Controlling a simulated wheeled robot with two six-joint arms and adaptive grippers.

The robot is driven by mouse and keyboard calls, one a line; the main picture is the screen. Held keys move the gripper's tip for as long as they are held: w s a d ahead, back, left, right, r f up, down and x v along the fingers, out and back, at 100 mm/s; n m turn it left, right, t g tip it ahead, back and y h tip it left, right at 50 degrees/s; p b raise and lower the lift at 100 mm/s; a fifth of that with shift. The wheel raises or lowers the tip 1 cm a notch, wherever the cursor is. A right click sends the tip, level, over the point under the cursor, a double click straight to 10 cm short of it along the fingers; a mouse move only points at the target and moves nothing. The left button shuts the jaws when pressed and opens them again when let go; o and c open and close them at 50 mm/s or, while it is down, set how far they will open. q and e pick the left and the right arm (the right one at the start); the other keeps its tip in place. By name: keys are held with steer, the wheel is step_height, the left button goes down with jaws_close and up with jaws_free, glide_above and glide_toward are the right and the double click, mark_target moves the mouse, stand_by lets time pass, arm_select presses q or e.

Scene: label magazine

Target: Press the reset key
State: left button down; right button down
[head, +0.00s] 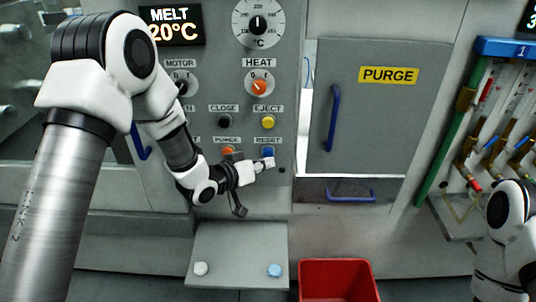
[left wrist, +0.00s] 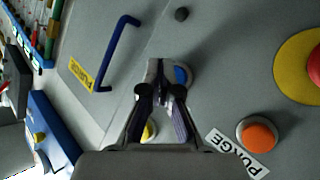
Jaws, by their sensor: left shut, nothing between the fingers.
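The blue reset key (head: 267,152) sits on the grey control panel under its RESET label, right of the orange purge key (head: 228,150). My left gripper (head: 269,162) is shut and empty, with its tips at the lower part of the reset key. In the left wrist view the closed fingertips (left wrist: 157,66) are just beside the blue key (left wrist: 181,75) and partly cover it. I cannot tell whether they touch it. My right arm shows at the right edge of the head view, but its gripper does not.
Above are the yellow eject key (head: 268,121), the dark close key (head: 224,121) and the heat knob (head: 260,87). A PURGE door (head: 365,110) with a blue handle stands to the right. Below are a grey shelf (head: 238,250) and a red bin (head: 338,264).

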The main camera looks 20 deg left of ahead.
arm_select(q)
steer(key=shift+w, duration=0.1)
stand_by(0.4)
steer(key=shift+w+a, duration=0.1)
steer(key=shift+w, duration=0.2)
steer(key=shift+w+a, duration=0.15)
steer(key=shift+w, duration=0.3)
stand_by(0.6)
steer(key=shift+s, duration=0.15)
steer(key=shift+s+d, duration=0.25)
steer(key=shift+s, duration=0.45)
steer(key=s, duration=0.2)
steer(key=s+d, duration=0.1)
steer(key=s, duration=0.1)
steer(key=shift+s+d, duration=0.2)
steer(key=shift+s, duration=0.2)
stand_by(0.4)
